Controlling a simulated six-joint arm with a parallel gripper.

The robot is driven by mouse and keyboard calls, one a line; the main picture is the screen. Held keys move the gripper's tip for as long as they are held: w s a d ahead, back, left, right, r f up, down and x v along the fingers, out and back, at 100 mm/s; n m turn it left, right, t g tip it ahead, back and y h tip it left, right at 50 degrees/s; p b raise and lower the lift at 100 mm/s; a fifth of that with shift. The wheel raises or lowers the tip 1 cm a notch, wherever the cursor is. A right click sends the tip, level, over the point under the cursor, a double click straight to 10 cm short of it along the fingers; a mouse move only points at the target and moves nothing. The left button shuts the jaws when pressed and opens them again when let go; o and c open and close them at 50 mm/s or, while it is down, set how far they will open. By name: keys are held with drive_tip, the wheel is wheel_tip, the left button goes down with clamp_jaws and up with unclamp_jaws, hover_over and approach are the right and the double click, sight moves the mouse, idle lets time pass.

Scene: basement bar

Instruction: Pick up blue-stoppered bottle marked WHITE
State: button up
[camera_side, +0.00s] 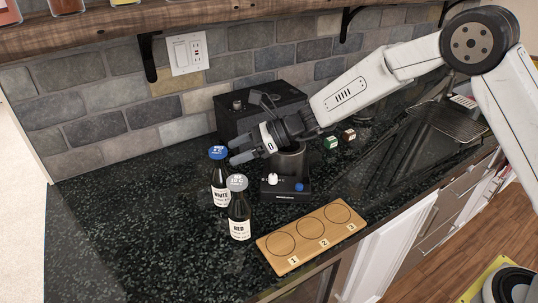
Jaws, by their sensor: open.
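The blue-stoppered bottle (219,190) stands upright on the dark speckled counter, left of centre in the side view. It is dark with a white label reading WHITE, and its lower right is partly covered by the bottle in front. That second bottle (239,213) has a grey stopper and a label reading RED. My gripper (235,151) reaches in from the right with its jaws open and empty. Its fingertips point left at about the height of the blue stopper, close to its right side. I cannot tell whether they touch it.
A wooden board (332,233) with circles marked 1, 2 and 3 lies at the counter's front edge. A black device with a dark cup (289,165) stands right of the bottles, below my arm. A black box (235,119) stands behind. The counter's left side is clear.

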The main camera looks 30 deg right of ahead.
sight(219, 159)
drive_tip(key=shift+x, duration=2.6)
drive_tip(key=shift+f, duration=0.1)
clamp_jaws()
